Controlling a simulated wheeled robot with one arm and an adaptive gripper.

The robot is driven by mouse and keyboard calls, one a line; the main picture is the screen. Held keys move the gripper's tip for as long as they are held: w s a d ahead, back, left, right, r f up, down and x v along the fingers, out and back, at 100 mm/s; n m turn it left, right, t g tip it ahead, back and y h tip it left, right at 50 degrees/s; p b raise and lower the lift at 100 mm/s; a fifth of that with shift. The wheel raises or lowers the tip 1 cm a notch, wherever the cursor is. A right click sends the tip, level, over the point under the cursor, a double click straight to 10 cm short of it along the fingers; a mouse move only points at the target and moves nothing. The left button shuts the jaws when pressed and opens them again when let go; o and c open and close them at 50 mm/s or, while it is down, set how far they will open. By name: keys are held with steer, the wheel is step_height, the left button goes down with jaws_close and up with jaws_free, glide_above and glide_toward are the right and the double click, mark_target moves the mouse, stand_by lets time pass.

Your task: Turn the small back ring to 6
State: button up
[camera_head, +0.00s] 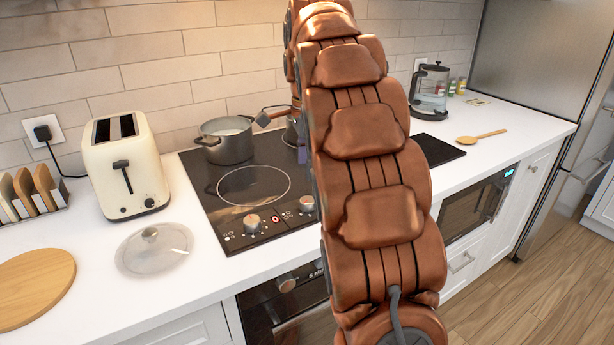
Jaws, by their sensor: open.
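The black glass cooktop (215,197) is set in the white counter. Its large front-left ring (254,186) is bare. A grey pot (226,145) with pale contents stands on the back left. At the front edge are a left knob (252,222) and a right knob (306,204), with a red 0 on the display (276,218) between them. The knob markings are too small to read. My arm hides the cooktop's right part. My gripper (280,132) shows partly beside the arm, right of the pot, open and away from the knobs; its rest is hidden.
A cream toaster (125,168) and a glass lid (154,248) are left of the cooktop, with a round board (33,286). Right of my arm are a kettle (430,92), a dark slab (436,151) and a wooden spoon (480,137).

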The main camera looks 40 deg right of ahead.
steer(key=shift+r, duration=1.25)
steer(key=shift+a, duration=0.1)
steer(key=s+a+f+n+g+p, duration=0.15)
steer(key=s+a+n+p, duration=0.35)
steer(key=s+a+n, duration=0.75)
steer(key=s+a+f+n+p, duration=0.1)
steer(key=s+a+f+n, duration=0.1)
steer(key=s, duration=0.4)
steer(key=s+a+f+n+p, duration=0.2)
steer(key=s+a+n, duration=0.1)
steer(key=s, duration=0.3)
steer(key=s+a+f+n+p, duration=0.1)
steer(key=s+a+f+n, duration=0.2)
steer(key=s, duration=0.3)
steer(key=shift+a+n, duration=0.2)
steer(key=shift+n, duration=0.65)
